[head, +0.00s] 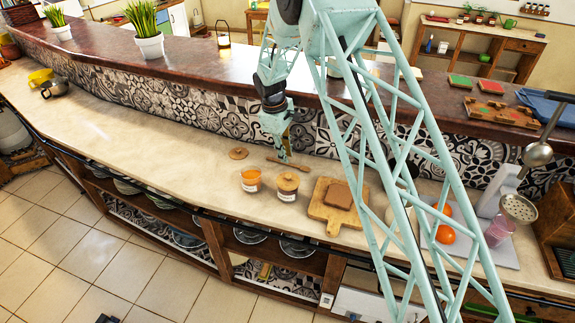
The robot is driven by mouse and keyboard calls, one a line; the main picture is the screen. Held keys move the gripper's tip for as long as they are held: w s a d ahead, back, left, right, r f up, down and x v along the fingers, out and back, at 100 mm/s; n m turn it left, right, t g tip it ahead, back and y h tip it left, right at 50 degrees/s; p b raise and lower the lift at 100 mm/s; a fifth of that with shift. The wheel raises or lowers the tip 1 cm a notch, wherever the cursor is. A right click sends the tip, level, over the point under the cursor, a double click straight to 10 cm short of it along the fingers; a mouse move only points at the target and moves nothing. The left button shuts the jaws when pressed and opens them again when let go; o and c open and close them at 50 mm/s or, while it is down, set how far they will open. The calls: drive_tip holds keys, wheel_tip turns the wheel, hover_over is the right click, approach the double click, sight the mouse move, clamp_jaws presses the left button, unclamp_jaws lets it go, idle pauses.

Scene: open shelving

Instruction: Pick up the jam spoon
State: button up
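A small brown wooden utensil, which looks like the jam spoon (298,166), lies on the pale counter behind the jars. My gripper (284,156) points down, with its tip at or just above the utensil; part of the utensil is behind the gripper. I cannot tell whether the fingers touch it or are open or shut. An open jar of orange jam (251,180) stands in front and to the left of the gripper. A round wooden lid (238,153) lies on the counter to the left of the gripper.
A second jar with a wooden lid (288,186) stands right of the orange jar. A cutting board (327,210) with brown bread (338,195) lies further right. A tiled wall (180,100) rises behind the counter.

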drive_tip(key=shift+w+d+f, duration=0.1)
drive_tip(key=shift+d+f, duration=0.05)
drive_tip(key=shift+f, duration=0.7)
drive_tip(key=shift+w+d+f, duration=0.1)
drive_tip(key=shift+d+f, duration=0.05)
drive_tip(key=shift+f, duration=0.65)
drive_tip(key=shift+c, duration=0.7)
drive_tip(key=c, duration=0.3)
drive_tip(key=shift+s+r, duration=0.1)
drive_tip(key=shift+c, duration=0.2)
drive_tip(key=shift+s+a+r, duration=0.15)
drive_tip(key=shift+s+r, duration=0.1)
drive_tip(key=shift+r, duration=0.45)
wheel_tip(320, 180, up, 10)
drive_tip(key=s+a, duration=0.2)
drive_tip(key=s, duration=0.7)
drive_tip(key=s+a+b, duration=0.1)
drive_tip(key=s+a, duration=0.1)
drive_tip(key=s, duration=0.7)
drive_tip(key=shift+s+a, duration=0.3)
drive_tip(key=shift+a, duration=0.1)
